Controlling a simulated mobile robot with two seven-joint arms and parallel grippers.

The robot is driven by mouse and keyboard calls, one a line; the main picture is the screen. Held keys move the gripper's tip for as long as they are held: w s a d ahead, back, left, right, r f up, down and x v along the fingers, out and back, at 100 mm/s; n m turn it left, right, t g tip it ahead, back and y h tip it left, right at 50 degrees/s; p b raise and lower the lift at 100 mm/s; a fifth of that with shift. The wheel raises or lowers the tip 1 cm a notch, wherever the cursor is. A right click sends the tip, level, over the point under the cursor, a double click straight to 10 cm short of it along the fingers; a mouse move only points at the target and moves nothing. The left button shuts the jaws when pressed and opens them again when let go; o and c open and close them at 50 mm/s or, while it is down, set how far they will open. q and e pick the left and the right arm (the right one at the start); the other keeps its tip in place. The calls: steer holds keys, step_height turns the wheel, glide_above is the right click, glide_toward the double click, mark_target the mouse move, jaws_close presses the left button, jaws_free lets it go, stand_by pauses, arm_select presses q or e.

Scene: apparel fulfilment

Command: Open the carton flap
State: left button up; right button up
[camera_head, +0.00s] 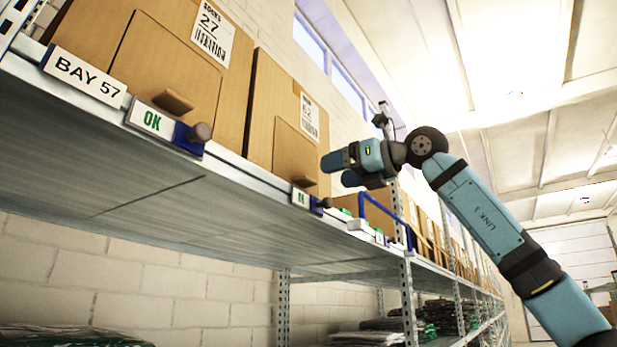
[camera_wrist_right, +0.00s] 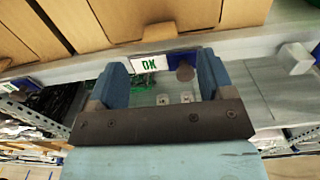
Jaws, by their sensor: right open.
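The nearest brown carton (camera_head: 110,38), labelled 27, stands on the shelf. Its front flap (camera_head: 160,75) lies closed against the front, with a small protruding tab (camera_head: 173,102) low on it. A second carton (camera_head: 262,95), labelled 62, stands beside it, and its flap (camera_head: 294,155) also looks closed. My right gripper (camera_head: 340,171) is in front of the shelf, right of the second carton's flap. In the right wrist view, my right gripper (camera_wrist_right: 163,82) is open and empty, with a carton (camera_wrist_right: 170,17) beyond the fingers. My left gripper is out of view.
The shelf edge (camera_head: 250,180) carries a BAY 57 plate (camera_head: 87,79), an OK sign (camera_head: 153,121) and a knob (camera_head: 200,132) that sticks out. A blue rail (camera_head: 385,212) stands below my right gripper. The aisle to the right is open.

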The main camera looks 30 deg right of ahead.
mark_target(312, 179)
steer(key=p+x, duration=0.1)
steer(key=x, duration=0.7)
steer(key=shift+s, duration=0.15)
steer(key=c, duration=1.3)
